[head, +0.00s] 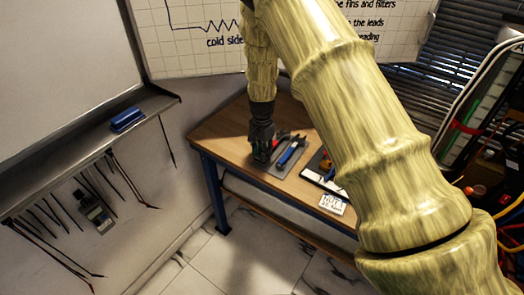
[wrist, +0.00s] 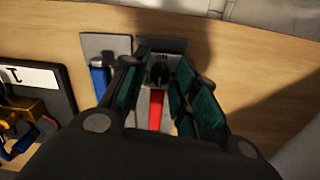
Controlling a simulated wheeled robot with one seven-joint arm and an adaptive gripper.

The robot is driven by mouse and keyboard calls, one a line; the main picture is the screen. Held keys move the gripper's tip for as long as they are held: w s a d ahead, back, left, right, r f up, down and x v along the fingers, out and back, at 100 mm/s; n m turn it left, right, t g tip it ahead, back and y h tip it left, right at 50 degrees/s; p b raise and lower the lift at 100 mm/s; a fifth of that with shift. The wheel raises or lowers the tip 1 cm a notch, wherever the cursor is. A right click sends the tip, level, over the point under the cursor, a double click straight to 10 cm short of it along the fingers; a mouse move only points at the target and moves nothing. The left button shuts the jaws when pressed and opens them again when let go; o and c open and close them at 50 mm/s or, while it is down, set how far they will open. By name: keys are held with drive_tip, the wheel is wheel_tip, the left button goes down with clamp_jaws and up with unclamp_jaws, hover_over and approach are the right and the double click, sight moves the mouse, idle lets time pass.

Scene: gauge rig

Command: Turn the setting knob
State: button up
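My gripper (head: 262,152) points down over the left part of the wooden table. In the wrist view my gripper (wrist: 158,84) has its green-padded fingers apart, with a gap between them. A dark roundish part (wrist: 158,71) shows in that gap, above a red strip (wrist: 155,108) on a grey plate. I cannot tell whether the dark part is the setting knob, or whether a finger touches it. In the head view the gripper hides most of what lies beneath it, and no knob is clearly visible.
A blue-handled tool (head: 291,152) lies on a grey plate right of my gripper. A dark-framed tray (head: 313,177) and a white card (head: 333,204) are further right. The tray also shows at left in the wrist view (wrist: 68,92). Bare tabletop (wrist: 260,55) lies at upper right there.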

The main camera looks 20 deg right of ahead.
idle(0.3)
wheel_tip(320, 180, up, 12)
idle(0.6)
idle(0.4)
